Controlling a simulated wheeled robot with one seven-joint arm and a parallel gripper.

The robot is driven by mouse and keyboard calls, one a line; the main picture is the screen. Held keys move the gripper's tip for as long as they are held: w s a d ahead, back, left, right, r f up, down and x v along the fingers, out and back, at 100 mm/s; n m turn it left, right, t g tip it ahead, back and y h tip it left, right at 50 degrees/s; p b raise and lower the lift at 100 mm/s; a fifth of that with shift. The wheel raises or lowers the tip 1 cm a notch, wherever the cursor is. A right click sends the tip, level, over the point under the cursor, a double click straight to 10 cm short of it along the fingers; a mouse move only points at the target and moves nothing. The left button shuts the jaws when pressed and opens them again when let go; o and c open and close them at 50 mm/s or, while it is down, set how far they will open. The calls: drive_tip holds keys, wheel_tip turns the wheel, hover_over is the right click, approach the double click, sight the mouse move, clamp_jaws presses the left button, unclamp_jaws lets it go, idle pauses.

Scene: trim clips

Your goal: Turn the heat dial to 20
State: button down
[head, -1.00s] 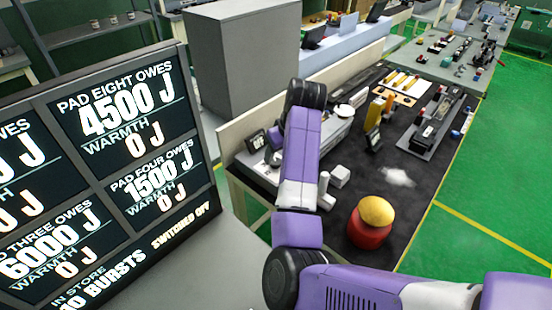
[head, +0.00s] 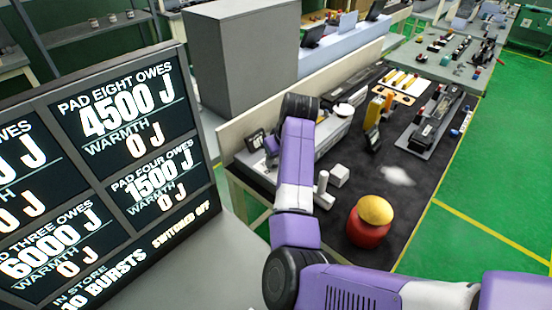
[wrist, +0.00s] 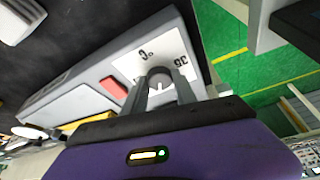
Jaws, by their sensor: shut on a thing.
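The heat dial (wrist: 159,76) is a round grey knob on a white plate (wrist: 128,64) with dark markings, at one end of a long grey unit (wrist: 70,108) in the wrist view. My gripper (wrist: 160,84) has one finger on each side of the dial and is shut on it. A pale mark shows on the knob between the fingers. The plate's markings appear tilted, and I cannot read the dial's setting for sure. In the head view my purple arm reaches over the bench and hides the dial and my fingertips.
A red button (wrist: 113,88) sits on the unit beside the plate. On the dark bench mat (head: 410,225) stand a red and yellow dome (head: 371,220) and a white block (head: 339,175). A large display (head: 110,150) at left reads "switched off" and "warmth 0 J".

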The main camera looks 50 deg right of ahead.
drive_tip(key=shift+m, duration=0.4)
drive_tip(key=shift+a+m+h+p, duration=0.1)
drive_tip(key=shift+m+h+p, duration=0.4)
drive_tip(key=shift+m+p, duration=0.3)
drive_tip(key=m+g+h, duration=0.1)
drive_tip(key=m, duration=0.2)
drive_tip(key=shift+m+p, duration=0.35)
drive_tip(key=shift+m, duration=0.05)
drive_tip(key=m+g, duration=0.1)
drive_tip(key=m, duration=0.1)
drive_tip(key=m+h, duration=0.1)
drive_tip(key=m, duration=0.2)
drive_tip(key=shift+w+a+m+g, duration=0.1)
drive_tip(key=shift+w+m+g, duration=0.1)
drive_tip(key=shift+m+g, duration=0.15)
drive_tip(key=shift+b, duration=0.3)
drive_tip(key=c, duration=1)
unclamp_jaws()
